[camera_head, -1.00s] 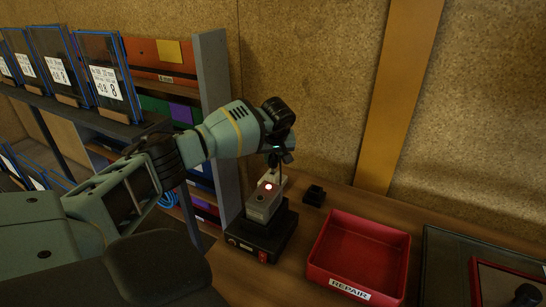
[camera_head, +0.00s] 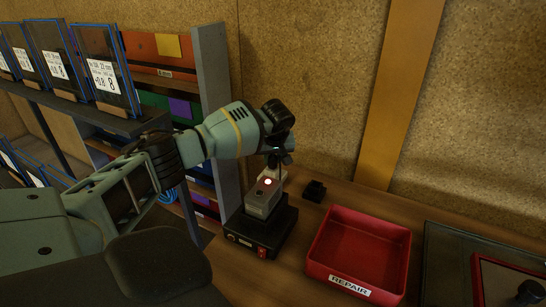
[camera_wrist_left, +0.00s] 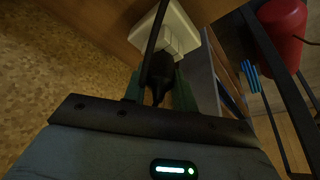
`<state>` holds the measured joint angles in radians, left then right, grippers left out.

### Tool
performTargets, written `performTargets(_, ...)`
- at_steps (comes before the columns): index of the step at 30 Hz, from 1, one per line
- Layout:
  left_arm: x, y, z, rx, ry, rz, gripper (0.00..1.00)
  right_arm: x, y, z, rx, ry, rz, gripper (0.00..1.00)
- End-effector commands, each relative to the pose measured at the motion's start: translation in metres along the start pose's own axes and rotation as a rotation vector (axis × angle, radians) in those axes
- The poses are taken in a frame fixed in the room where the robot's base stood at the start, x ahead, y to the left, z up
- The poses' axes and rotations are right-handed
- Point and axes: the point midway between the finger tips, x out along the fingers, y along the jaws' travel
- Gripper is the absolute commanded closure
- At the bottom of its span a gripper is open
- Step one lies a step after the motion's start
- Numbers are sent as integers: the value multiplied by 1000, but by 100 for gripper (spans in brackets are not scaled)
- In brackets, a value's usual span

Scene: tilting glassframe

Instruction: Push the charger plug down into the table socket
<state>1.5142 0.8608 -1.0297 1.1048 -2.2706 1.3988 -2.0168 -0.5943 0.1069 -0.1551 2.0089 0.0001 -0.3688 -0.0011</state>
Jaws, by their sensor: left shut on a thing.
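My left gripper (camera_head: 275,160) points down behind a grey device on the table. In the left wrist view its green fingers (camera_wrist_left: 158,88) are shut on the black charger plug (camera_wrist_left: 159,70), and a dark cable runs up past it. The white table socket (camera_wrist_left: 172,32) lies right beyond the plug, which overlaps it in that view. I cannot tell how deep the plug sits in it. In the head view the plug and socket are mostly hidden behind the device and gripper. My right gripper is not in view.
The grey device (camera_head: 262,200) with a lit red lamp stands on a black base (camera_head: 262,235), close in front of the gripper. A small black block (camera_head: 315,191) and a red REPAIR tray (camera_head: 358,250) are to the right. A shelf rack (camera_head: 212,100) stands left.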

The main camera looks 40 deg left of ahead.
Motion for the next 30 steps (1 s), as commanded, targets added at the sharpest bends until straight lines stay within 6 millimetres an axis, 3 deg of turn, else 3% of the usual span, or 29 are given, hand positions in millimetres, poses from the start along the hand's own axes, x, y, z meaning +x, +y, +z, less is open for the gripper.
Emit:
performTargets(5, 0, 0, 0, 0, 1, 0, 95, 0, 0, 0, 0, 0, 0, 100)
performTargets(6, 0, 0, 0, 0, 1, 1, 68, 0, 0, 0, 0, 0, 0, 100)
performTargets(11, 0, 0, 0, 0, 1, 0, 48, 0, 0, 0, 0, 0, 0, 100)
performTargets(21, 0, 0, 0, 0, 0, 0, 48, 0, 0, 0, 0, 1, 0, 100)
performTargets(30, -47, 1, -2, 0, 3, 5, 48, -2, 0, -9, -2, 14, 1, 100)
